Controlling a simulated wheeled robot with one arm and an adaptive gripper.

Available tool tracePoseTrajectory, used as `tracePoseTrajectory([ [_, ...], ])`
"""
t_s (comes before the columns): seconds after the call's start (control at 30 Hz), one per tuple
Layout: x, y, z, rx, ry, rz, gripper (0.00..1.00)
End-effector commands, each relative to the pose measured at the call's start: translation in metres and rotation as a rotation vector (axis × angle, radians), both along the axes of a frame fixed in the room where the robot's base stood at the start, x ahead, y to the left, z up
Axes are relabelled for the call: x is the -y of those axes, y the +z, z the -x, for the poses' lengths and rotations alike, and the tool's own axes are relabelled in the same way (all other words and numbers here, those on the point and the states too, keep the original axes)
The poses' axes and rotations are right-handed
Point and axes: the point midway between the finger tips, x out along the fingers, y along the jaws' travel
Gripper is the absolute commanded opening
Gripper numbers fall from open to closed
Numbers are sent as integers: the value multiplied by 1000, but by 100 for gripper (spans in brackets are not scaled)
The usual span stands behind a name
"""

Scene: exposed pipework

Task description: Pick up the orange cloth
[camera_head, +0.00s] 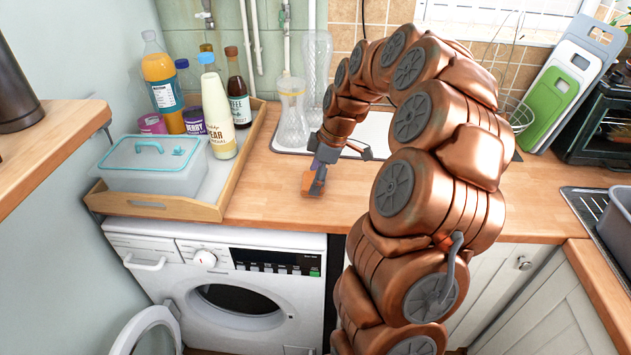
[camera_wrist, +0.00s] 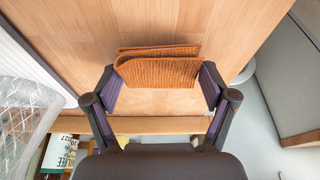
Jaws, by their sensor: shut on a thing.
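The orange cloth (camera_head: 308,184) is small and folded, with a ribbed texture. In the head view it is at my gripper (camera_head: 317,178), low over the wooden counter beside the wooden tray. In the wrist view the cloth (camera_wrist: 158,71) spans the space between the two purple fingers of my gripper (camera_wrist: 160,84). The fingers are shut on its two ends. I cannot tell whether the cloth still touches the counter.
The wooden tray (camera_head: 160,206) at left holds a lidded box (camera_head: 152,165) and several bottles. Clear glass vases (camera_head: 291,115) stand behind my gripper near the sink. A washing machine (camera_head: 240,285) with an open door is below. The counter (camera_head: 262,190) around the cloth is bare.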

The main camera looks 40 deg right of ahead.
Motion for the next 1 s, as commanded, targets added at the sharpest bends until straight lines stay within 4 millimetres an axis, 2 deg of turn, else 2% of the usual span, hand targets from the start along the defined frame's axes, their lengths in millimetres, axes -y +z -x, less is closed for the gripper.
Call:
tracePoseTrajectory([
  [0.3,1,51,-1,5,-1,3,54],
  [0.5,0,76,0,1,0,1,54],
  [0.7,1,89,0,2,-2,2,54],
  [1.0,0,91,0,0,-1,0,54],
])
